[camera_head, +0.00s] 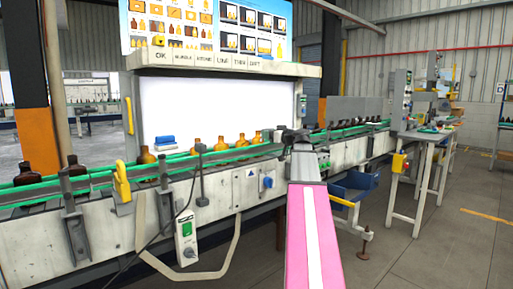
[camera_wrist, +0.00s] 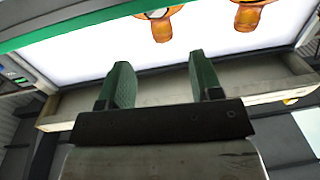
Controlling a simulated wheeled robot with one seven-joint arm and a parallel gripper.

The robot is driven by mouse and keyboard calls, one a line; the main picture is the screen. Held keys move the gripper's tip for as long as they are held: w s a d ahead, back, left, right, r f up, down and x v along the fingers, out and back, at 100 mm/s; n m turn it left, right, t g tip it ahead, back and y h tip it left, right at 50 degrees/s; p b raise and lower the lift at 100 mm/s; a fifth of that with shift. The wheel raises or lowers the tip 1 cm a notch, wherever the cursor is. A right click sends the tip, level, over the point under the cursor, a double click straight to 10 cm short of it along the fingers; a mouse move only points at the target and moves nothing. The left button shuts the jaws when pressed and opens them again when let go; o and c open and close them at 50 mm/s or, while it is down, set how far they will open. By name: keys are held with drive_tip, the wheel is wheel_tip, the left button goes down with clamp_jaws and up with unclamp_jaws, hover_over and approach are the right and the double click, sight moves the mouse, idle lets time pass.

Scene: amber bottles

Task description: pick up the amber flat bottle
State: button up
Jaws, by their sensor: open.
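Several amber bottles stand in a row on the conveyor in the head view, among them one at the left of the group (camera_head: 146,156) and one nearest my arm (camera_head: 257,138). Which of them is the flat bottle I cannot tell. My gripper (camera_head: 291,136) is at the conveyor, to the right of these bottles; its fingers are hard to make out there. In the wrist view my gripper (camera_wrist: 159,70) is open, with two green fingers apart and nothing between them. Two amber bottles, left (camera_wrist: 160,25) and right (camera_wrist: 248,15), are cut off by the top edge, beyond the fingertips.
The conveyor (camera_head: 105,182) has green guide rails along it. Two dark bottles (camera_head: 24,173) stand at its left end. A lit white panel (camera_head: 210,108) is behind the row, under a picture board (camera_head: 208,30). A blue bin (camera_head: 355,185) hangs right of my arm.

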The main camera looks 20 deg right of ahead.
sight(258, 131)
drive_tip(key=x, duration=0.3)
drive_tip(key=shift+w, duration=0.15)
drive_tip(key=shift+r+x, duration=0.15)
drive_tip(key=shift+x, duration=1.1)
drive_tip(key=shift+r+x, duration=0.15)
drive_tip(key=shift+x, duration=1.1)
drive_tip(key=shift+a, duration=0.15)
clamp_jaws()
